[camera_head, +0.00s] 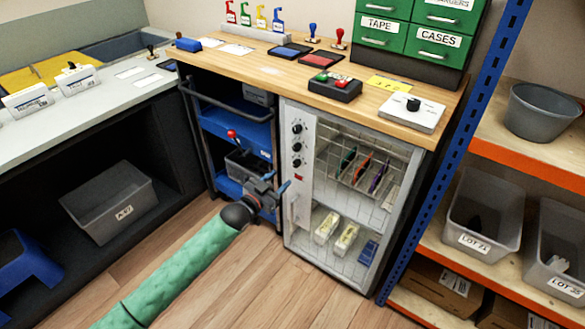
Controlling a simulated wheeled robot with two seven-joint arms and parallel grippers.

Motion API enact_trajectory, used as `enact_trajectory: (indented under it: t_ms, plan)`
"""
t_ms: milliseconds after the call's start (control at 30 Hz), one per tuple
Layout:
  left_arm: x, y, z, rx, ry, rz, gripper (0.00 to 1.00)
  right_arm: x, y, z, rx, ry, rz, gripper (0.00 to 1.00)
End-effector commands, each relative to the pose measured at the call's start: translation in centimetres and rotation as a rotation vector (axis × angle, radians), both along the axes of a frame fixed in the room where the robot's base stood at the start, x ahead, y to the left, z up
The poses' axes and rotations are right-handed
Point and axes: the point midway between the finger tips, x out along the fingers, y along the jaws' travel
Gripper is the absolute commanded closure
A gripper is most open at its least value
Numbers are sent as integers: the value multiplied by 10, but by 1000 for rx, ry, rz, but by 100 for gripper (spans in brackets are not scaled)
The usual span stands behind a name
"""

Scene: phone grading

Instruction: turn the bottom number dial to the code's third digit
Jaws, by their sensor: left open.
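The bottom number dial (297,163) is a black knob, lowest of three in a column on the light grey panel of the cabinet (305,205). The middle dial (297,146) and top dial (297,128) are above it. Their settings are too small to read. A yellow note (388,84) with dark marks lies on the wooden worktop; I cannot read it surely. My left gripper (278,183) is open, left of and below the bottom dial, and appears apart from it. Its jaws hold nothing visible. My right gripper is not in view.
A red light or button (298,178) sits just under the dials, with a handle (292,208) lower down. The cabinet's glazed front shows phones on a rack. A blue trolley (235,130) stands to the left, and a blue rack post (450,150) to the right. The floor in front is clear.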

Motion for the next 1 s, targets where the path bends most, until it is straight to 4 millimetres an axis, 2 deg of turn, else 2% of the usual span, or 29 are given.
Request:
enact_trajectory:
  t_ms: [167, 633, 1000]
  plan:
    - [6, -6, 5, -22, -14, -6, 54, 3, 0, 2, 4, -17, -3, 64]
    - [54, -43, 5, -19, -12, -5, 54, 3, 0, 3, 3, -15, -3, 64]
    - [61, -49, 4, -19, -11, -5, 54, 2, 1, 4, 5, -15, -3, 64]
